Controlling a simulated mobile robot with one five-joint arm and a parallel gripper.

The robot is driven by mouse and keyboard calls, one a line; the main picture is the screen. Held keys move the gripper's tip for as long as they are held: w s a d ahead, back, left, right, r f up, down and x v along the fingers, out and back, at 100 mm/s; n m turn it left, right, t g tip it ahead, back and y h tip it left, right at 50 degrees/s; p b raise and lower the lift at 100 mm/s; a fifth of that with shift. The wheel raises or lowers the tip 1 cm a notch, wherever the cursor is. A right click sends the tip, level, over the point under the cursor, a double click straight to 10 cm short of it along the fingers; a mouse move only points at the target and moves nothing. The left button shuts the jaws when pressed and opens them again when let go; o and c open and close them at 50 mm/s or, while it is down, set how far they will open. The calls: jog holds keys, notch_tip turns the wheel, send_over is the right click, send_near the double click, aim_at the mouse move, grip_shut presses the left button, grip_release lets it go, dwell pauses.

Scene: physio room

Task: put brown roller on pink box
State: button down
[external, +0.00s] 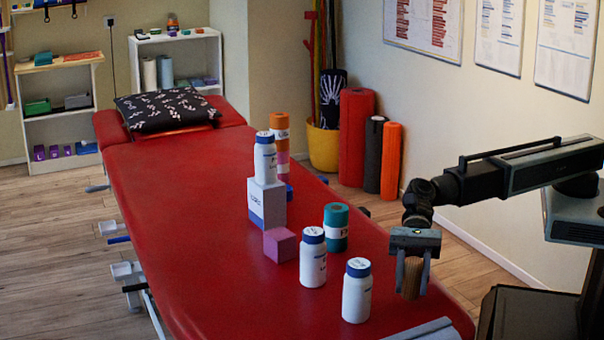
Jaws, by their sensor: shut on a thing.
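My gripper (411,283) is on the right, pointing down over the near right part of the red table. It is shut on the brown roller (412,278), a short ribbed upright cylinder, partly hidden by the fingers. I cannot tell whether the roller's bottom touches the table. The pink box (280,245) is a small cube on the table, left of my gripper and farther from the camera. Its visible top is bare.
Two white bottles (313,258) (357,291) and a teal roller (336,228) stand between gripper and pink box. An orange roller (280,128) stands above something pink. A grey object (425,331) lies at the near edge.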

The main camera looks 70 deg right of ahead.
notch_tip(320, 180, up, 8)
jog(key=p, duration=0.6)
jog(key=shift+f, duration=0.2)
